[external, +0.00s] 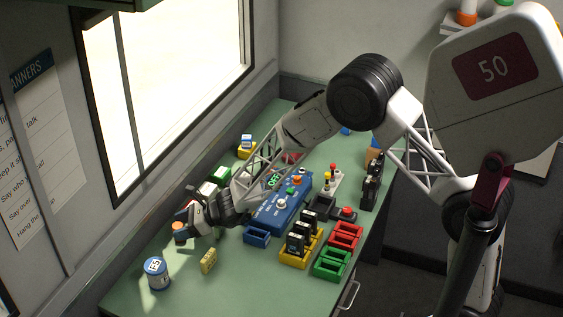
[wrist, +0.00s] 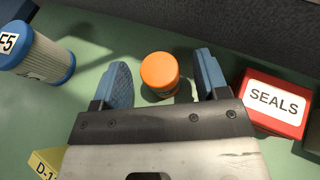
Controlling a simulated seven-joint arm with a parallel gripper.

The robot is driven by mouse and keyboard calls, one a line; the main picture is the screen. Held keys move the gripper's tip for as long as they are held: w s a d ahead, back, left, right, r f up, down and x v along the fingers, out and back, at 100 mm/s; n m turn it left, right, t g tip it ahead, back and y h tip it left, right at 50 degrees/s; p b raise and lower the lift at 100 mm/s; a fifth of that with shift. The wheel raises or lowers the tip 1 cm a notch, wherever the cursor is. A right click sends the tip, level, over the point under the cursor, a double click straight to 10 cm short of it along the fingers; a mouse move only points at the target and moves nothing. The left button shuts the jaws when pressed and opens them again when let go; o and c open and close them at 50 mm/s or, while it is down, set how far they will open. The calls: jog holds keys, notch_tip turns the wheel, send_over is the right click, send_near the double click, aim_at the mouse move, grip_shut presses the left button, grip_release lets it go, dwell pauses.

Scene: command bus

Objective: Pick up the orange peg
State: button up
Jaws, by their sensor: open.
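The orange peg (wrist: 160,71) is a short round cylinder with an orange top, standing on the green bench in the wrist view. In the external view it shows as a small orange-brown cylinder (external: 179,232) near the left edge of the bench. My gripper (wrist: 162,78) is open, with one blue fingertip to each side of the peg and a visible gap on both sides. In the external view my gripper (external: 189,222) is low at the peg and partly covers it. How far the fingertips are above the bench is hard to tell.
A blue-and-white canister (external: 157,273) and a yellow block (external: 209,261) stand nearby. A red SEALS box (wrist: 274,104) is close to the right finger in the wrist view. A blue console (external: 278,205) and red trays (external: 345,236) lie right.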

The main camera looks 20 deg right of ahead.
jog(key=shift+x, duration=1.55)
jog(key=shift+f, duration=0.1)
jog(key=shift+c, duration=0.5)
jog(key=c, duration=0.9)
